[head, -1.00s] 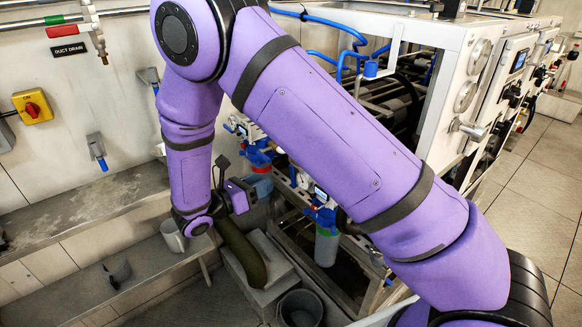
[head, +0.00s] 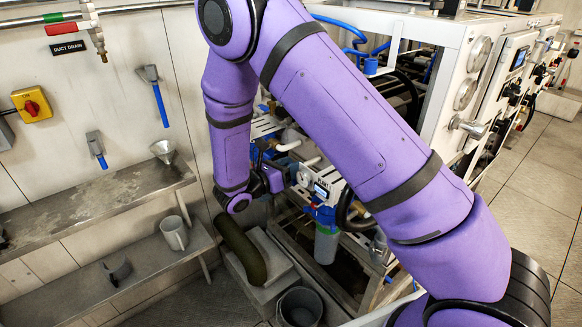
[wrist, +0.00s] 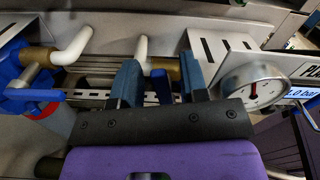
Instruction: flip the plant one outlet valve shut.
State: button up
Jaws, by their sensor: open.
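My gripper (wrist: 160,78) is open in the wrist view, its two blue-grey fingers on either side of a white elbow pipe (wrist: 143,55), a brass fitting and a small blue piece (wrist: 161,87). That blue piece may be a valve lever; the fingers partly hide it, and no grip on it shows. A second valve with a blue lever (wrist: 38,95) and brass body sits to the left. I cannot tell from labels which is the plant one outlet valve. In the head view my gripper (head: 280,175) is at the rack's left end; my arm hides much of the valves.
A round pressure gauge (wrist: 255,85) and a digital display (wrist: 300,92) are close to the right finger. White-framed machinery (head: 440,60) stands behind my arm. A dark green cylinder (head: 240,247), a bucket (head: 300,307) and metal shelves (head: 90,205) lie below and left.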

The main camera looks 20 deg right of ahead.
grip_shut()
jog(key=shift+s+d+m, duration=0.1)
jog(key=shift+s+m, duration=0.2)
jog(key=shift+m, duration=0.45)
jog(key=shift+s+d+m, duration=0.1)
jog(key=shift+s+m, duration=0.2)
jog(key=shift+m, duration=0.45)
grip_release()
